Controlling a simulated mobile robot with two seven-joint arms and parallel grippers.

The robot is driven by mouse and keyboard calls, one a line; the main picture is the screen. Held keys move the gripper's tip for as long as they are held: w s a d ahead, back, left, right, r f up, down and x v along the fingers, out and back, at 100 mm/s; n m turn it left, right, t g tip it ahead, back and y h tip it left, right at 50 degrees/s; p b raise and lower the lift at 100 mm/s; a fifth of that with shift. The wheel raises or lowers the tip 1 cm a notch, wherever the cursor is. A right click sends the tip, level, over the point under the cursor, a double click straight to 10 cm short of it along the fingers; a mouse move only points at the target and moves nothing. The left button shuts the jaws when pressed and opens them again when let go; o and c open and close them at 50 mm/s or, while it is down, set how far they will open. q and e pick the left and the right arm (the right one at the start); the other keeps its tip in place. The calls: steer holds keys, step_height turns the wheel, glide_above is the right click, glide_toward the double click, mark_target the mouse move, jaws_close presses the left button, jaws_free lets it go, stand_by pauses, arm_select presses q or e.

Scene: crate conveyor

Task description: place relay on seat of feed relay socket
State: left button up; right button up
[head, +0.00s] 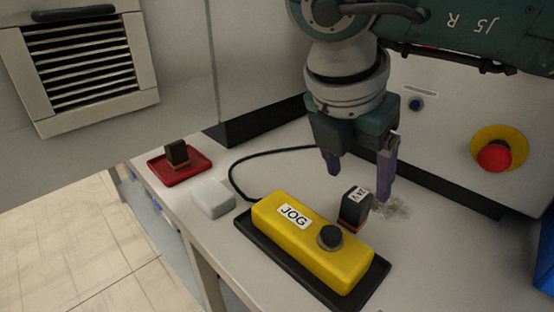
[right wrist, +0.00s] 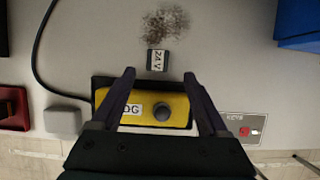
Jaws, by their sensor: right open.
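The relay (head: 352,208), a small dark block with a white "24 V" label and an orange base edge, stands on the light worktop behind the yellow JOG box. It also shows in the right wrist view (right wrist: 158,60), just beyond the fingertips. My right gripper (head: 359,175) is open and empty, with its purple fingers pointing down above and behind the relay. In the right wrist view its fingers (right wrist: 159,76) spread apart over the JOG box. I cannot make out a feed relay socket in either view. My left gripper is not in view.
The yellow JOG box (head: 285,238) with a black knob lies on a black base. A white block (head: 212,198) and a red tray (head: 160,172) holding another dark block (head: 177,153) are left. A grey smudge (head: 394,209) marks the worktop. A red emergency button (head: 494,156) is right.

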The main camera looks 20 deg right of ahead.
mark_target(357, 195)
steer(key=b+x, duration=0.1)
steer(key=x, duration=0.6)
steer(key=shift+w+f+b, duration=0.1)
steer(key=shift+w+b, duration=0.1)
steer(key=shift+b, duration=0.15)
steer(key=shift+c, duration=0.2)
jaws_close()
